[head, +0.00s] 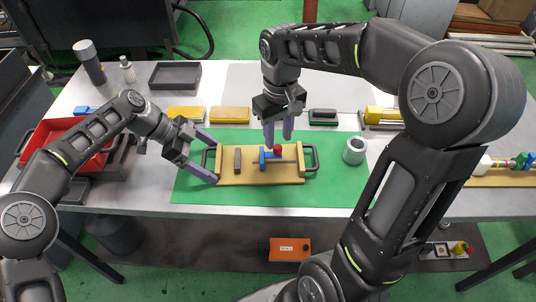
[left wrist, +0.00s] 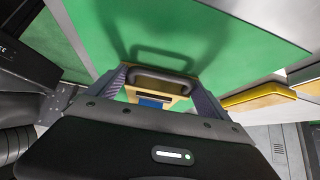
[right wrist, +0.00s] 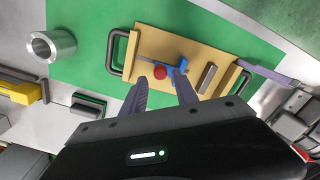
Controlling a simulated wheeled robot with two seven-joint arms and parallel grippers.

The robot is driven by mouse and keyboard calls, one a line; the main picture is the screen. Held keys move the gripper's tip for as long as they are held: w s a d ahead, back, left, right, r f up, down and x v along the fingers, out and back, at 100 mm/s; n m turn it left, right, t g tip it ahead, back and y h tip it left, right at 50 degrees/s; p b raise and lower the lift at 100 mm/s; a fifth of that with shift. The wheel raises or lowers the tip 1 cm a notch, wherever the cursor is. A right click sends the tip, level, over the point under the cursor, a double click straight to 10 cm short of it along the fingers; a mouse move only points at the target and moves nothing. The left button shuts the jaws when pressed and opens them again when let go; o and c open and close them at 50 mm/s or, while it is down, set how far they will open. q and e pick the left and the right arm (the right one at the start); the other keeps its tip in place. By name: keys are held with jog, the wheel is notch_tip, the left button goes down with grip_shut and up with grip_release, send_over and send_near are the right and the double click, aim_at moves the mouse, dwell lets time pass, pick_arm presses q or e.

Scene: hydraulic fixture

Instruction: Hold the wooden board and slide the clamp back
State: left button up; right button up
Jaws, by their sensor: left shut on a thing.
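The wooden board (head: 228,178) lies on the green mat, with a black handle at each end. My left gripper (head: 216,163) is shut on the board's left end, with one finger on either side and the left handle (left wrist: 165,75) between them. The blue clamp (head: 264,158) with a red knob (head: 278,148) sits on a grey rail near the board's middle. My right gripper (head: 279,142) is open and points down at the clamp. In the right wrist view, the clamp (right wrist: 180,74) and knob (right wrist: 160,71) show by its fingertips; contact is unclear.
A brown block (head: 237,161) stands on the board left of the clamp. A metal ring (head: 354,150) stands at the mat's right. Yellow blocks (head: 230,114) and a green-black block (head: 322,117) lie behind. A red bin (head: 62,138) is at left. The mat's front is clear.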

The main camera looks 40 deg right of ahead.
aim_at(278, 146)
jog(key=shift+f, duration=1.7)
grip_shut()
